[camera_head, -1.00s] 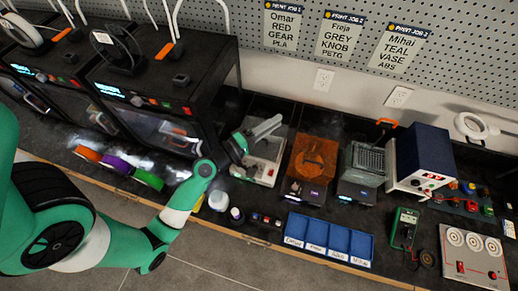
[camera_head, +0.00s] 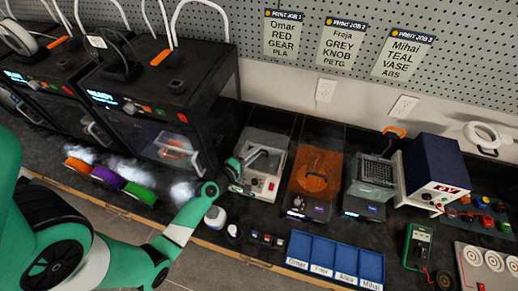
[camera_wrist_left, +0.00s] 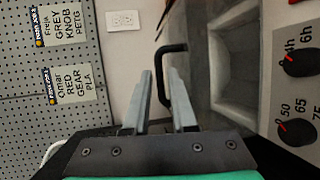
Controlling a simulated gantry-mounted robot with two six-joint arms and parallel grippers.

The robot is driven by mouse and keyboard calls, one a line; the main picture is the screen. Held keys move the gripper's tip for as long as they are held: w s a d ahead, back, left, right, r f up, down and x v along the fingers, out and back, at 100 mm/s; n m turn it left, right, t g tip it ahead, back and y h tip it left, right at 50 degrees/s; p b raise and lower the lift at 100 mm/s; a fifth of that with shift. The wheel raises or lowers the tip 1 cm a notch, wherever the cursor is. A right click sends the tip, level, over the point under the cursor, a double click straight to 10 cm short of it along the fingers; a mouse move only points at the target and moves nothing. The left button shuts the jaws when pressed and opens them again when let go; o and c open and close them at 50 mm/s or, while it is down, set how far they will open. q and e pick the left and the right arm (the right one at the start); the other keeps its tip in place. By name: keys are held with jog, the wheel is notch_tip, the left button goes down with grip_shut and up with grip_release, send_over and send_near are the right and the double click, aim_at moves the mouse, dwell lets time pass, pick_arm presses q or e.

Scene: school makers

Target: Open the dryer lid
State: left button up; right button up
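The dryer (camera_head: 258,184) is a light grey box with a red control on its front, between the black printer and an orange-lidded device. In the left wrist view its black knobs (camera_wrist_left: 296,133), marked with hours and temperatures, show at the right. My left gripper (camera_head: 262,153) is over the dryer's top, at its left side. In the left wrist view the two grey fingers (camera_wrist_left: 161,78) stand apart, with a black bent handle (camera_wrist_left: 171,48) between them; firm contact is not clear. A pale recessed grey part (camera_wrist_left: 235,65) lies beside it. How far the lid stands open cannot be told. My right gripper is not in view.
The black printer (camera_head: 150,95) stands close left of the dryer, the orange-lidded device (camera_head: 316,172) close right. Spools (camera_head: 108,177), a white jar (camera_head: 215,216) and a blue bin tray (camera_head: 335,262) are in front. A pegboard wall (camera_head: 290,50) rises behind.

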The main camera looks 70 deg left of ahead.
pick_arm(q)
jog(key=shift+x, duration=1.05)
grip_shut()
dwell(0.6)
